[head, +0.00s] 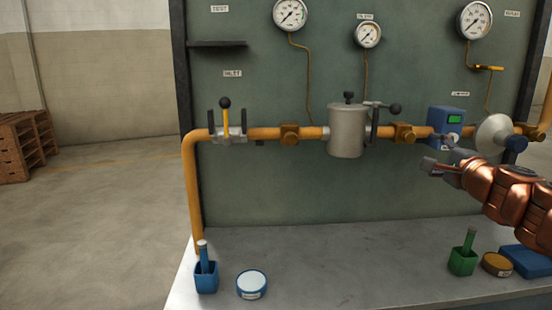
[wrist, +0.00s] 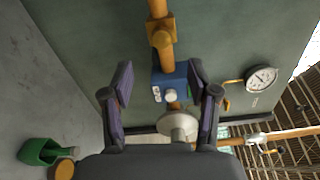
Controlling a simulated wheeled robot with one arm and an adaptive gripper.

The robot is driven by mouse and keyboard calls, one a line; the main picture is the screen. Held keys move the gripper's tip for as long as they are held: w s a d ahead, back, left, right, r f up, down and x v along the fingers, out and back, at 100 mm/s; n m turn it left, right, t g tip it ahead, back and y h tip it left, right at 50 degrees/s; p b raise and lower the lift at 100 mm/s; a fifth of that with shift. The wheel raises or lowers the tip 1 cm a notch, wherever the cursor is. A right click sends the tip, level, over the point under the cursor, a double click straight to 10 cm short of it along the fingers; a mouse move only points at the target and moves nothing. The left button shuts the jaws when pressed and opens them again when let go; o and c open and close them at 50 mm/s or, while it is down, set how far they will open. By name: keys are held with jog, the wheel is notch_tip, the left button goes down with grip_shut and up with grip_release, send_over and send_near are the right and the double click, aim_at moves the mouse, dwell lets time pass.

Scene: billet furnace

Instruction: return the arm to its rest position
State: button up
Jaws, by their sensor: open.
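My arm is copper-coloured and reaches in from the right edge of the head view. My gripper (head: 432,166) is at its end, in front of the pipe line, a little below the blue device with a green display (head: 446,120). In the wrist view my gripper (wrist: 160,76) has its two dark fingers spread wide with nothing held. The blue device (wrist: 168,80) shows beyond and between the fingers, and the grey round regulator body (wrist: 178,124) shows nearer the palm. I cannot tell from the pictures that the fingers touch anything.
The bench (head: 340,262) holds a blue cup (head: 206,277), a white-topped tin (head: 251,284), a green cup (head: 463,261) and a brown-topped tin (head: 496,264). The bench middle is clear.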

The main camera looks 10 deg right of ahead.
jog(key=s+a+f+n+g+y, duration=0.1)
jog(key=a+f+n+g+y, duration=0.25)
jog(key=a, duration=0.75)
jog(key=a+f+n+g+y, duration=0.15)
jog(key=a+n+y, duration=0.35)
jog(key=a, duration=0.6)
jog(key=s+a+f+n+g, duration=0.6)
jog(key=s+a+f+n, duration=0.3)
jog(key=a+f, duration=0.4)
jog(key=s+d+f+n+g+h, duration=0.1)
jog(key=s+f+n+g+h, duration=0.3)
jog(key=s+f, duration=0.75)
jog(key=s+d+f+m+g+h, duration=0.1)
jog(key=s+d+g+h, duration=0.2)
jog(key=s, duration=0.4)
jog(key=s+d+f+g, duration=0.2)
jog(key=s+d+g, duration=0.1)
jog(key=s+d, duration=0.3)
notch_tip(320, 180, up, 19)
jog(key=s+a+t+p, duration=0.1)
jog(key=p, duration=1.6)
jog(key=shift+a+p, duration=0.2)
jog(key=shift+p, duration=0.1)
jog(key=shift+c, duration=0.4)
